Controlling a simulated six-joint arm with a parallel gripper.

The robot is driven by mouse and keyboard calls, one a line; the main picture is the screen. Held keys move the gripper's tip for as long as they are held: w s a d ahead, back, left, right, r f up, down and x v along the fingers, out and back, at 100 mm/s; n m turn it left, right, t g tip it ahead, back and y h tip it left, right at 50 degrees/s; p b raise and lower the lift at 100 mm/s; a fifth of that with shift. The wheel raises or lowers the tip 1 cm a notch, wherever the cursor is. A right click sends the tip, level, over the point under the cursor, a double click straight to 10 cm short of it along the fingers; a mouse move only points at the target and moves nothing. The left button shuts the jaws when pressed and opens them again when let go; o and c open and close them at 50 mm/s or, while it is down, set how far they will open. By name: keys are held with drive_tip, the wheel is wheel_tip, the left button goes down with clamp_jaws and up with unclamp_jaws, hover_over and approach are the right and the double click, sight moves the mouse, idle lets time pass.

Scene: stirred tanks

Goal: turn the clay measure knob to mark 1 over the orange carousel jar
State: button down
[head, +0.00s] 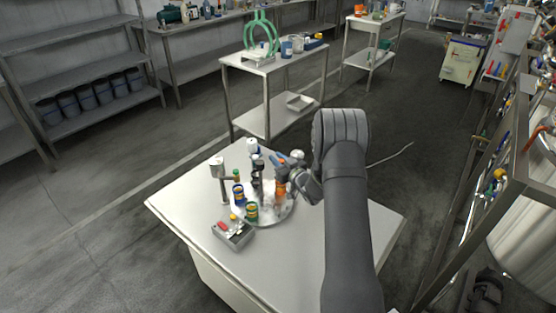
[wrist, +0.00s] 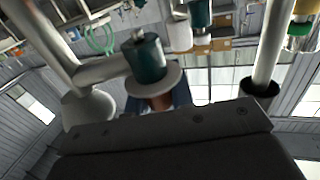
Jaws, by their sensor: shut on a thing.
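My gripper (head: 283,170) is at the right side of the dispenser stand on the white table, above the round carousel (head: 287,214). An orange-brown part (head: 280,188) shows just below it; I cannot tell whether this is the knob or a jar. In the wrist view my gripper's blue fingers (wrist: 158,104) are shut around the clay measure knob (wrist: 156,102), largely hidden by the wrist housing. A dark teal cylinder (wrist: 145,58) with a pale disc (wrist: 154,80) is right beside the knob. The mark numbers cannot be read.
A blue and yellow jar (head: 238,194) and a green and yellow jar (head: 251,212) stand near the carousel's left side. A white-topped post (head: 219,170) stands at left. The table's right side (head: 385,225) is clear.

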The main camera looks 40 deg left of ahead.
drive_tip(key=shift+t, duration=0.3)
drive_tip(key=shift+w+m+t+h, duration=0.15)
drive_tip(key=shift+m+t+h, duration=0.65)
drive_tip(key=shift+m+t, duration=0.65)
drive_tip(key=shift+w+d+m+t+h, duration=0.15)
drive_tip(key=shift+m+t+h, duration=0.55)
drive_tip(key=shift+t, duration=0.25)
drive_tip(key=shift+w+d+m+t+h, duration=0.1)
drive_tip(key=shift+m+t+h, duration=0.55)
drive_tip(key=shift+t, duration=0.55)
drive_tip(key=c, duration=1.3)
unclamp_jaws()
drive_tip(key=shift+o, duration=0.2)
drive_tip(key=shift+d, duration=0.1)
drive_tip(key=v, duration=1.7)
drive_tip(key=shift+s+r, duration=0.2)
drive_tip(key=shift+r, duration=0.05)
